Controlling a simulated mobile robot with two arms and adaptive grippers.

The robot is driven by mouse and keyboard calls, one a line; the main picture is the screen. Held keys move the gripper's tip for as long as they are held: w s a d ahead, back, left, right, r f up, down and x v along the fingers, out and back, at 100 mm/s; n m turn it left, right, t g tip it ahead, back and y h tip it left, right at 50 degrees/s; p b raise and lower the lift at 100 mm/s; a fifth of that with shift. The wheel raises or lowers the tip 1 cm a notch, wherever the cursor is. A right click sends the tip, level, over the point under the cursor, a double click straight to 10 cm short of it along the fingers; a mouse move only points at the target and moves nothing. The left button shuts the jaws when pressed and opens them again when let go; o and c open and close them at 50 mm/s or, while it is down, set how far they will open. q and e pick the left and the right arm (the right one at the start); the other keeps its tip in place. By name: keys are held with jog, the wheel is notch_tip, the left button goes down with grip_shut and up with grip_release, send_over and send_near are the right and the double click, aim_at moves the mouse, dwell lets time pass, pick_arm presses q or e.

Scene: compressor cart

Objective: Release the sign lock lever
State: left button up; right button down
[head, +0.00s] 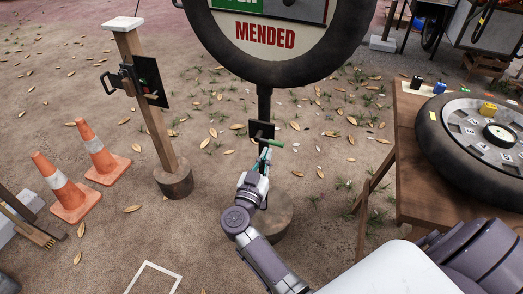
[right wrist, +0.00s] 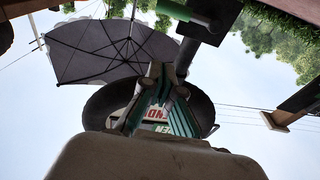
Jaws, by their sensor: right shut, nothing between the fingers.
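The round sign (head: 265,55), rimmed like a tyre and reading "MENDED", stands on a dark post. A lever with a green handle (head: 272,142) sticks out to the right from a small black plate (head: 262,130) on that post. My right gripper (head: 264,157) is shut and empty, just below the lever; whether it touches the handle I cannot tell. In the right wrist view the shut fingers (right wrist: 163,98) point up the post, with the green handle (right wrist: 185,13) and black plate (right wrist: 215,18) above them. My left gripper is not in view.
A wooden post (head: 149,105) with a black panel stands left, near two orange cones (head: 64,188). A wooden table (head: 412,130) bearing a wheel (head: 485,135) stands right. The ground around the sign's base is mostly clear. A dark umbrella (right wrist: 105,52) shows in the right wrist view.

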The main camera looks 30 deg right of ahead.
jog(key=shift+d, duration=0.15)
jog(key=r+b, duration=0.2)
send_over(276, 143)
jog(key=shift+d+f, duration=0.2)
jog(key=shift+f, duration=0.05)
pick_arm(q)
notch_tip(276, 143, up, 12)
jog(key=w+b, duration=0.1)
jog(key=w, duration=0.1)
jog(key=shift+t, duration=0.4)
pick_arm(e)
jog(key=shift+s+a+f, duration=0.15)
jog(key=shift+f, duration=0.5)
jog(key=shift+s+a+f, duration=0.15)
jog(key=shift+a+f, duration=0.05)
jog(key=shift+f, duration=0.5)
jog(key=shift+s+a+f, duration=0.15)
jog(key=shift+f, duration=0.5)
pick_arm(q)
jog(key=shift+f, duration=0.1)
pick_arm(e)
jog(key=shift+f+m, duration=0.15)
jog(key=shift+m, duration=0.15)
